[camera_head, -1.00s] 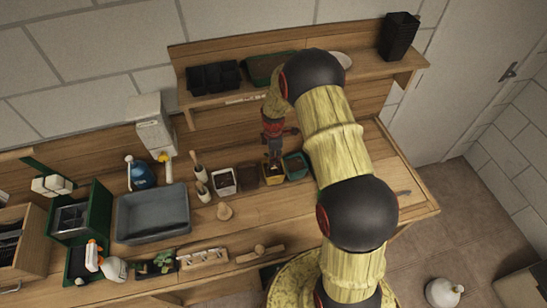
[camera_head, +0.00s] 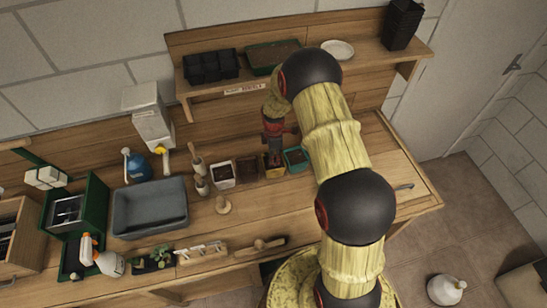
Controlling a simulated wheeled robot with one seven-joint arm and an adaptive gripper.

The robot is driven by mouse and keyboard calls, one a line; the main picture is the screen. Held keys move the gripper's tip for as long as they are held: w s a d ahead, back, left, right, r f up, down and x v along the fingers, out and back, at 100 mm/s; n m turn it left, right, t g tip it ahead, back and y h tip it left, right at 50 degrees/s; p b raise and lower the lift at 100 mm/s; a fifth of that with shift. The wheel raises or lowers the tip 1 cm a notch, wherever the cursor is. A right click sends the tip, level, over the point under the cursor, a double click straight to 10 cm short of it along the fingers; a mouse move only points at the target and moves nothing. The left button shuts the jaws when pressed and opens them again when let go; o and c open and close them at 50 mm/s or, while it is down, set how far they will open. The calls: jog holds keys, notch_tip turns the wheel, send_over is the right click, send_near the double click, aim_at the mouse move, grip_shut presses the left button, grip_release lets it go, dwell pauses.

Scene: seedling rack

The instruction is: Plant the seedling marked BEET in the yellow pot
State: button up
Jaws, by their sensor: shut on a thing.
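The yellow pot (camera_head: 275,173) stands on the bench in a row of pots, between a brown pot and a teal pot. My gripper (camera_head: 274,160) points down right over the yellow pot and covers most of its opening. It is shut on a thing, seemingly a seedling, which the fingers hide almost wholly. No BEET mark can be read, and I cannot tell whether the seedling touches the soil.
Close beside the gripper stand the brown pot (camera_head: 248,169), the teal pot (camera_head: 295,158) and a white pot (camera_head: 223,175). A shelf (camera_head: 360,68) hangs behind.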

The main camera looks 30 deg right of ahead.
jog(key=o, duration=1)
notch_tip(320, 180, up, 9)
jog(key=p, duration=0.4)
dwell(0.7)
dwell(0.9)
